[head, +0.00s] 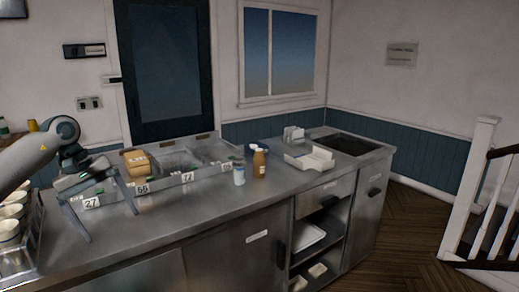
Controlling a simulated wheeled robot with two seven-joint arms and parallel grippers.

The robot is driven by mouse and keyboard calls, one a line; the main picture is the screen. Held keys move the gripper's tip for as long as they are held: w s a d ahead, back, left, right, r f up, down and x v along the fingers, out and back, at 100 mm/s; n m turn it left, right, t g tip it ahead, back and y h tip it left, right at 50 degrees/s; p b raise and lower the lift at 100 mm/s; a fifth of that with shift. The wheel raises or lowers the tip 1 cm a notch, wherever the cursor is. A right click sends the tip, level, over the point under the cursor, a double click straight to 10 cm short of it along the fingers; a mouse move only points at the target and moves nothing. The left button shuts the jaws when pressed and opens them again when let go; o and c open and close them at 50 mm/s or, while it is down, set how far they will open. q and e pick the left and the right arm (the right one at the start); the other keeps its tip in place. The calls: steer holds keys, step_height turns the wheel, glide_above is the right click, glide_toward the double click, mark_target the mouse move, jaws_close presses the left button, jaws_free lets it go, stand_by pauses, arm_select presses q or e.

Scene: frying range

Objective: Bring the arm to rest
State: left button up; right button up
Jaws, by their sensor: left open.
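My left arm (36,150) comes in from the left edge over the counter. My left gripper (112,226) is open, with its two dark fingers spread and pointing toward the front of the counter. Nothing shows between the fingers. It hangs over or close to the steel counter (200,219), in front of the left bins; whether the fingertips touch the counter I cannot tell. My right gripper is not in view.
Metal bins (179,162) with number tags stand behind the gripper, one with a brown box (135,160). A white bottle (239,174) and brown bottle (259,163) stand right of them. Cups (9,230) fill a rack at left. The counter's front strip is clear.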

arm_select(q)
steer(key=w+d+f+n+t+h, duration=0.1)
steer(key=w+d+f+n+h, duration=0.2)
steer(key=d+f+n+h, duration=0.65)
steer(key=w+d+f+n+t+h, duration=0.1)
steer(key=w+d+f+n, duration=0.15)
steer(key=d+f, duration=0.8)
steer(key=d+f+n+t+y, duration=0.1)
steer(key=d+f+n+t, duration=0.1)
steer(key=f+n+t, duration=0.55)
steer(key=d+f+n+t, duration=0.2)
steer(key=d+f+n, duration=0.1)
steer(key=f+n, duration=0.85)
steer(key=s+a+f+n+y, duration=0.2)
steer(key=s+f+n+y, duration=0.2)
steer(key=s+f+n, duration=0.7)
steer(key=s+a+f+n+y, duration=0.3)
steer(key=s+f+n+y, duration=0.35)
steer(key=f, duration=0.85)
steer(key=s+d+f+n+g, duration=0.1)
steer(key=s+f+n+g, duration=0.3)
steer(key=s, duration=1.3)
steer(key=s+d+f+n+g+y, duration=0.1)
steer(key=s+f+n+g, duration=0.3)
steer(key=s+f+n, duration=0.3)
steer(key=s+f, duration=0.5)
steer(key=s, duration=0.5)
steer(key=shift+n, duration=0.35)
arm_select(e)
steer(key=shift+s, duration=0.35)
